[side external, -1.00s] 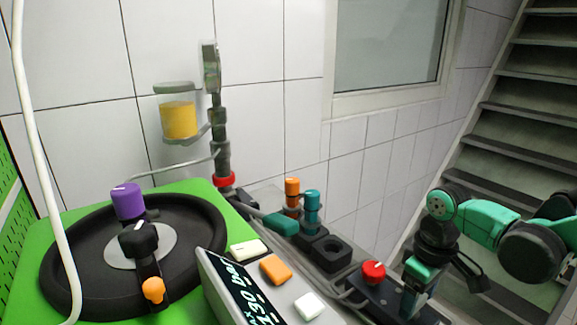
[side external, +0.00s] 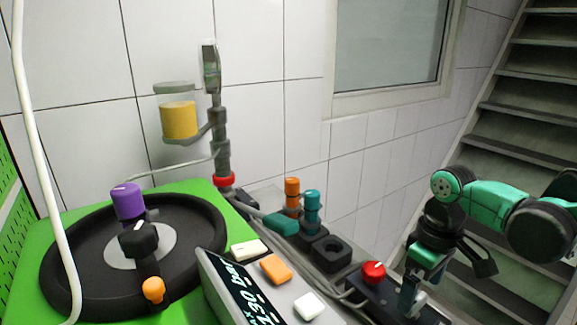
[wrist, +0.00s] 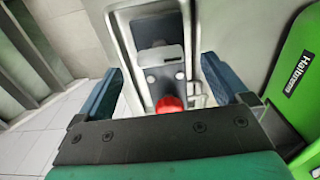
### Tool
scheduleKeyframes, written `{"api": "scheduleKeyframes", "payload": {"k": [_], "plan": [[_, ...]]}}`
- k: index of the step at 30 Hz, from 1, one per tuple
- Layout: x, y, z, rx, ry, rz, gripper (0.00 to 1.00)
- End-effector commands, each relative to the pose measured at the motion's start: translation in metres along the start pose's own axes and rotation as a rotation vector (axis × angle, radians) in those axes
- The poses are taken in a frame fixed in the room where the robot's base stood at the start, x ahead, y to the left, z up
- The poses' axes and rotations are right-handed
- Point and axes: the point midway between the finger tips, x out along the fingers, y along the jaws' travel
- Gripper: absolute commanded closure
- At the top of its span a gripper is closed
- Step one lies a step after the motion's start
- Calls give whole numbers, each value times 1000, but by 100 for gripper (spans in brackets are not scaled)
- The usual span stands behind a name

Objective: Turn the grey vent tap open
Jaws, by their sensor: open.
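I cannot pick out a clearly grey vent tap in either view. The nearest in look is a dark, near-black knob (side external: 139,240) with a white mark, on the round black plate at the left of the side view, but I cannot tell whether it is the vent tap. My gripper (side external: 412,300) is low at the right of the side view, beside the red knob (side external: 374,271) and far from the dark knob. In the wrist view my gripper (wrist: 162,90) has its jaws wide apart and empty. The red knob (wrist: 168,104) shows between them, in front of a grey fixture (wrist: 120,40).
A purple knob (side external: 128,201) and an orange knob (side external: 153,289) flank the dark knob. A display box (side external: 240,285) with several buttons stands between that plate and my gripper. Orange (side external: 292,188) and teal (side external: 312,199) taps stand behind. A white hose (side external: 42,160) hangs at left.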

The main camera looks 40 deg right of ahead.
Motion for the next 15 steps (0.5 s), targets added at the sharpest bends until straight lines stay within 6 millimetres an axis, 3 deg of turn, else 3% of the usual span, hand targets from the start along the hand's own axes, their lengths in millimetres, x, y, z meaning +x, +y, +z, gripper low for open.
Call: {"api": "scheduleKeyframes", "payload": {"k": [7, 15], "plan": [[-23, 0, 0, 0, -1, 0, 5], [-31, 0, 1, -1, -1, 0, 5]]}}
